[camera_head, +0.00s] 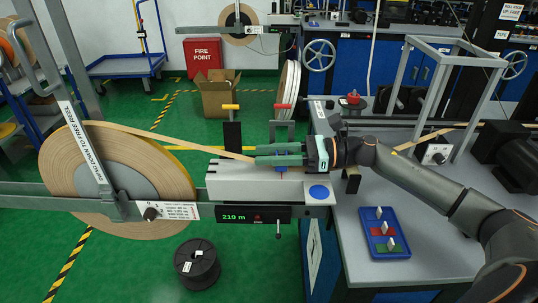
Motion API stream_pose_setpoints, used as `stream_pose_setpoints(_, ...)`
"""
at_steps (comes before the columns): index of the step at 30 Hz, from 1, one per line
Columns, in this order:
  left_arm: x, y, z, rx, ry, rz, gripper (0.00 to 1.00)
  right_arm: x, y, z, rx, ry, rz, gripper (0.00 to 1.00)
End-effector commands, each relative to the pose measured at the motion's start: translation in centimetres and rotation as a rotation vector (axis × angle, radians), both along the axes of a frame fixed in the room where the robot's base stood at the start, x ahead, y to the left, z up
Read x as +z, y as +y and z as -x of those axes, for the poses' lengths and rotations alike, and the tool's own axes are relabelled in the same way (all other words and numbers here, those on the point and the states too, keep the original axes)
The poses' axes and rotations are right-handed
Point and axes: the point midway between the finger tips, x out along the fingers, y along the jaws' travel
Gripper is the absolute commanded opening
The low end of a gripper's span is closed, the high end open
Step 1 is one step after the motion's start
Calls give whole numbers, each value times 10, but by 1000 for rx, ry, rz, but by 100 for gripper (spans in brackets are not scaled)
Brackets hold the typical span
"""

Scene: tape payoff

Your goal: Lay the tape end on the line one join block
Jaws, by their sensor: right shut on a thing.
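A large roll of tan tape (60,165) stands upright at the left. Its tape strip (170,136) slopes down to the right, to a long white block (230,184), which looks like the join block. My right gripper (258,155) comes in from the right, above the white block, with its green fingers pointing left. It is shut on the tape end, which its fingers mostly hide. I cannot tell whether the tape touches the block's top. My left gripper is not in view.
Yellow-handled (230,107) and red-handled (282,106) uprights stand just behind the block. A blue disc (319,192) lies at its right end, and a display (245,216) reads 219 m. A blue tray (370,215) with coloured pieces sits on the grey bench (358,255). A black spool (197,265) stands on the floor.

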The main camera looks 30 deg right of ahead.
Motion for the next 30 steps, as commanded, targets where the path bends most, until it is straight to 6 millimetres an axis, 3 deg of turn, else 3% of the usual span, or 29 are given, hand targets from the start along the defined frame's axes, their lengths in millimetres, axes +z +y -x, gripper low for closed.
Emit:
stream_pose_setpoints(6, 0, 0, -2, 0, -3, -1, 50, -4, 1, 1, 1, 7, 3, 0)
stream_pose_setpoints(7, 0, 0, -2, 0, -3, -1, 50, -5, 1, 1, 1, 7, 4, 38)
stream_pose_setpoints(16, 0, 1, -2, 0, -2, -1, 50, -7, 1, 1, 2, 10, 4, 71)
stream_pose_setpoints(27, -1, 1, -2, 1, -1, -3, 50, -9, 1, 1, 1, 14, 4, 72)
stream_pose_setpoints(30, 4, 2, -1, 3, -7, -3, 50, 5, 1, 1, 2, 8, 8, 72)
